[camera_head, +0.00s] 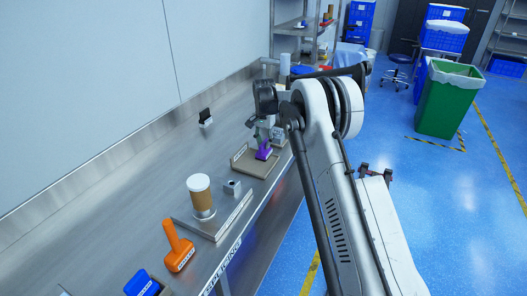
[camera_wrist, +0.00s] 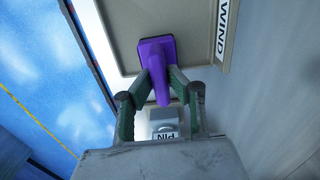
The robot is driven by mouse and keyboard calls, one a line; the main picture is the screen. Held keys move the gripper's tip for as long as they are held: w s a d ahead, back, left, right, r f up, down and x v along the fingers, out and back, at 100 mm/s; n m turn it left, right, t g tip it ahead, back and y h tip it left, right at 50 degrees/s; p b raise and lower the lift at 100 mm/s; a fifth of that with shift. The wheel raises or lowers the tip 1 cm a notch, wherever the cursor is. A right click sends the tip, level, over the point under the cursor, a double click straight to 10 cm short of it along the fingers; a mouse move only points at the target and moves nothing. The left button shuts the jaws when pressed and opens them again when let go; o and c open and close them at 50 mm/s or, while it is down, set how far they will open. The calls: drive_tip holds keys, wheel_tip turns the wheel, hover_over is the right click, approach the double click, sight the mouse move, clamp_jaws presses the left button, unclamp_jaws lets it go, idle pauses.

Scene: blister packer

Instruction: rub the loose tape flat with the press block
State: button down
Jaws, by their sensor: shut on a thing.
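My gripper (camera_wrist: 160,92) is shut on the upright handle of a purple block (camera_wrist: 156,50), with one green finger on each side. In the head view the purple block (camera_head: 264,152) is over a shallow tan tray (camera_head: 242,161); I cannot tell whether it touches the tray floor. A white-capped cylinder with a brown band (camera_head: 201,198) stands upright on a grey plate, apart from my gripper and nearer the camera. The band may be the tape; no loose end can be made out.
A small grey block (camera_head: 232,187) stands beside the cylinder. An orange handled tool (camera_head: 178,246) and a blue item (camera_head: 142,284) are on the near bench. A small black item (camera_head: 205,117) is near the wall. The bench's left middle is clear.

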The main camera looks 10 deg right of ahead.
sight(264, 142)
drive_tip(key=shift+r+p, duration=0.9)
drive_tip(key=shift+r, duration=2.1)
